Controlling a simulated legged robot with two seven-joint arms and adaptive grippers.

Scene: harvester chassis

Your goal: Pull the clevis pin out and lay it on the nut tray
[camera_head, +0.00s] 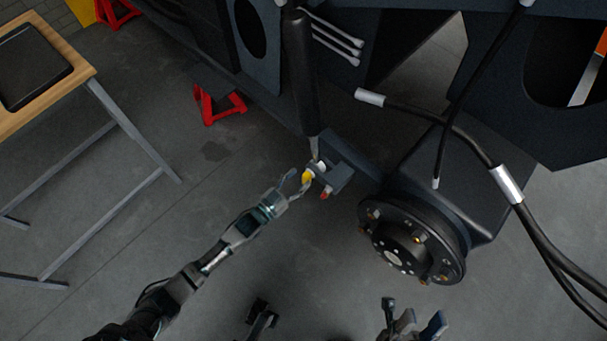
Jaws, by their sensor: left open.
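The clevis bracket (340,180) is a dark block below the lower end of a black cylinder (300,75). A small yellow part (308,177), which looks like the head of the clevis pin, shows at its left side. A small red part (326,194) shows just below. My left gripper (296,183) is open with its fingers close beside the yellow part; I cannot tell whether they touch it. The black nut tray (67,72) lies on the wooden bench at the upper left. My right gripper (412,318) is at the bottom edge, its fingers apart and nothing visible between them.
The bench (84,68) stands on grey metal legs. A wheel hub (410,240) with studs is right of the clevis. Black hoses (470,143) with silver fittings run down the right side. A red stand (215,105) is under the chassis. Floor between bench and clevis is clear.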

